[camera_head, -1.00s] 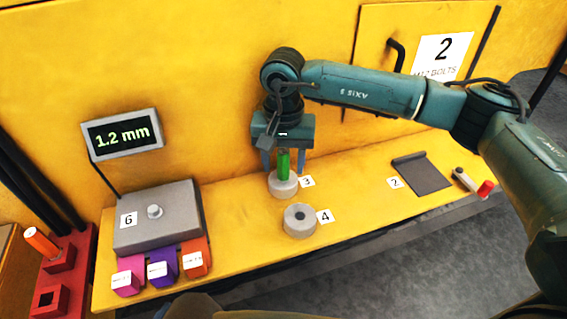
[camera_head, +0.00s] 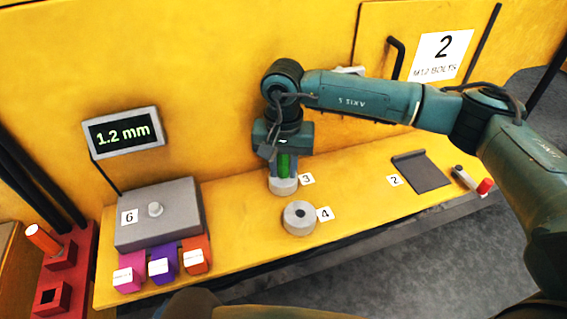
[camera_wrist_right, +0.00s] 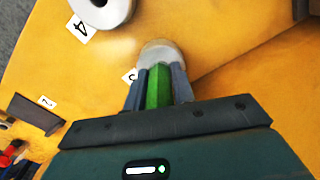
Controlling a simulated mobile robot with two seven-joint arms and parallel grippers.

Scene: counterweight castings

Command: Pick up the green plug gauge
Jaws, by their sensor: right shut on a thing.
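The green plug gauge (camera_head: 284,165) stands upright at the grey round casting labelled 3 (camera_head: 283,187). My right gripper (camera_head: 284,170) is above that casting with its fingers closed on the gauge's green handle. In the right wrist view the green gauge (camera_wrist_right: 158,88) sits between the two fingers (camera_wrist_right: 158,90), with the pale casting (camera_wrist_right: 162,52) just beyond its end. The lower end of the gauge is hidden, so I cannot tell how deep it sits in the casting. My left gripper is not in view.
A second casting with a dark central hole (camera_head: 300,218) stands nearby, labelled 4. A dark plate (camera_head: 422,172) lies at right. The yellow wall is close behind.

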